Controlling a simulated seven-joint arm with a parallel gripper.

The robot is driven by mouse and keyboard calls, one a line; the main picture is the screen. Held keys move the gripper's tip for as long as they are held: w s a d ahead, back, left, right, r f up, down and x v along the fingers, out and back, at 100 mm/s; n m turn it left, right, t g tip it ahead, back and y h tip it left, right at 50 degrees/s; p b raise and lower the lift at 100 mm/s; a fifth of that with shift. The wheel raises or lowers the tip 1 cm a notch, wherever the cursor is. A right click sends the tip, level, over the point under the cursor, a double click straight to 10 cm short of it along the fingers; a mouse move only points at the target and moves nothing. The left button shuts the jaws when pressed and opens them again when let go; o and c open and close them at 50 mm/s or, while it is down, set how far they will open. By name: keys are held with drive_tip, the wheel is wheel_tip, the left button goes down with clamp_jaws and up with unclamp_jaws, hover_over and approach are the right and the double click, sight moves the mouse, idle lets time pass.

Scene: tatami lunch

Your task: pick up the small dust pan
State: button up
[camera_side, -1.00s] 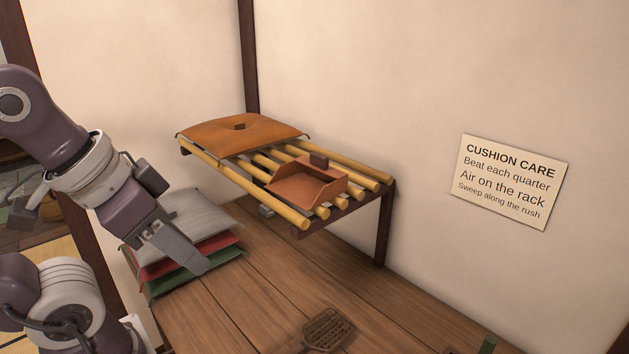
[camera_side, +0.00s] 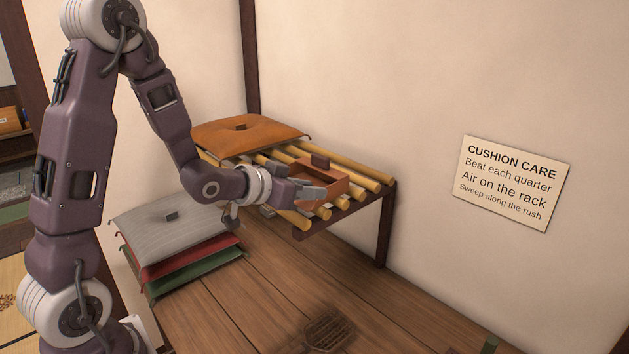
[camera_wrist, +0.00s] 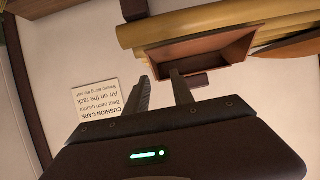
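The small dust pan, an orange-brown open tray with a darker block on its back wall, lies on the bamboo rack (camera_side: 370,172). In the side view the pan (camera_side: 334,184) is partly hidden behind my gripper (camera_side: 318,190), which is level with its near side. In the wrist view the pan (camera_wrist: 223,62) is just past the fingertips, and its dark block (camera_wrist: 199,80) is right of the right finger. My gripper (camera_wrist: 160,76) is open, with pale wall showing between its fingers. Nothing is held. Whether a finger touches the pan, I cannot tell.
An orange cushion (camera_side: 248,132) lies on the rack's far left part. A stack of cushions, grey (camera_side: 170,216) on top, stands on the wooden floor (camera_side: 255,300) below. A woven beater (camera_side: 330,330) lies at the front. A sign (camera_side: 505,180) hangs on the wall.

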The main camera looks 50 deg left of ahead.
drive_tip(key=x, duration=0.7)
drive_tip(key=shift+w+d+r, duration=0.3)
drive_tip(key=shift+w+d, duration=0.1)
clamp_jaws()
idle(0.9)
